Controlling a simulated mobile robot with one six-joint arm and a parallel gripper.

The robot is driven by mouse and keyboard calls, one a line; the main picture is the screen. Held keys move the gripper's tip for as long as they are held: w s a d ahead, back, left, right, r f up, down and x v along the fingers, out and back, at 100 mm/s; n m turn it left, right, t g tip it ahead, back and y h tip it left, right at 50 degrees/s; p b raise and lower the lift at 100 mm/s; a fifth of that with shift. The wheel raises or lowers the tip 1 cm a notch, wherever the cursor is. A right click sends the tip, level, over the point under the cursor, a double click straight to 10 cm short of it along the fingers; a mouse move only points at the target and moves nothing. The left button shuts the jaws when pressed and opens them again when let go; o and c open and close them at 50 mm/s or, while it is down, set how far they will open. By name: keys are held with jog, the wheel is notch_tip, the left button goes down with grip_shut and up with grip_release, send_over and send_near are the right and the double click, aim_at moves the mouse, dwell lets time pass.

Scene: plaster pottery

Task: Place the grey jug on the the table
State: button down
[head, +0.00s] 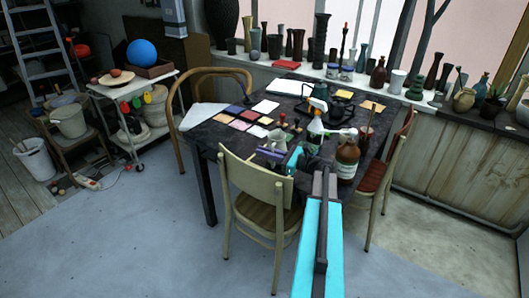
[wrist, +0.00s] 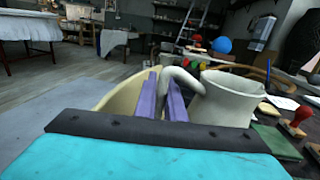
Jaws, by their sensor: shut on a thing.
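The grey jug (wrist: 228,98) is pale and upright in the wrist view, with its curved handle on its left side. My gripper (wrist: 163,92) has purple fingers, and they are closed around the handle. The gripper also shows in the head view (head: 270,157), over the table's near edge by the chair back. The dark table (head: 205,152) carries many things. I cannot tell whether the jug's base touches the tabletop.
A spray bottle (head: 315,130) and a brown bottle (head: 347,158) stand close right of my gripper. A pale chair (head: 238,178) is at the near edge, and a red-seated chair (head: 376,172) at the right. Coloured tiles (head: 240,125) cover the table's middle. A stamp (wrist: 298,121) is near the jug.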

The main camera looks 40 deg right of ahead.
jog(key=c, duration=1.8)
grip_release()
jog(key=shift+f, duration=0.1)
jog(key=shift+c, duration=0.2)
jog(key=b+v, duration=0.1)
jog(key=v, duration=1.1)
jog(key=shift+s, duration=0.1)
